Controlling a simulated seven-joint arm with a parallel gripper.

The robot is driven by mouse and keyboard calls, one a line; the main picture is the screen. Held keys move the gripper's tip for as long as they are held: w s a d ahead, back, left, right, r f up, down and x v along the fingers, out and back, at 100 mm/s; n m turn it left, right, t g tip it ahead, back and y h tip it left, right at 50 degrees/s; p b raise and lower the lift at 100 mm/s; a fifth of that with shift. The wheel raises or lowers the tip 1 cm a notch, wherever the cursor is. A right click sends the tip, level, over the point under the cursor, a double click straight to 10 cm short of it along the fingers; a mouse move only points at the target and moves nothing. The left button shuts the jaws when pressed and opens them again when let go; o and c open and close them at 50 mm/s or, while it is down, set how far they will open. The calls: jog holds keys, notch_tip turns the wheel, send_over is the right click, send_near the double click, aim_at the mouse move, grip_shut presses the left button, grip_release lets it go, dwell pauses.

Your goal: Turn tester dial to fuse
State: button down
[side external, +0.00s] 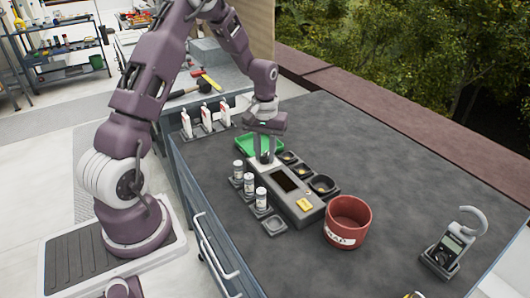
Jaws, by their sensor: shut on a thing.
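The tester (297,201) is a long grey box on the dark worktop, with a dark screen in its middle and a yellow part near its front end. My gripper (264,159) points down at the far end of the tester and is shut on the dial there. The fingers hide the dial, so its pointer and markings, including any fuse mark, cannot be read.
Several small white-capped bottles (249,184) stand left of the tester, and black cups (303,170) sit close on its right. A green tray (259,142) lies behind my gripper. A red bin (347,221) and a clamp meter (452,245) stand to the right. The right worktop is mostly clear.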

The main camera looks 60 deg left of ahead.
aim_at(265, 154)
jog(key=shift+m, duration=2.2)
jog(key=c, duration=1.1)
grip_release()
jog(key=shift+c, duration=0.2)
notch_tip(265, 154, up, 7)
jog(key=shift+r, duration=0.1)
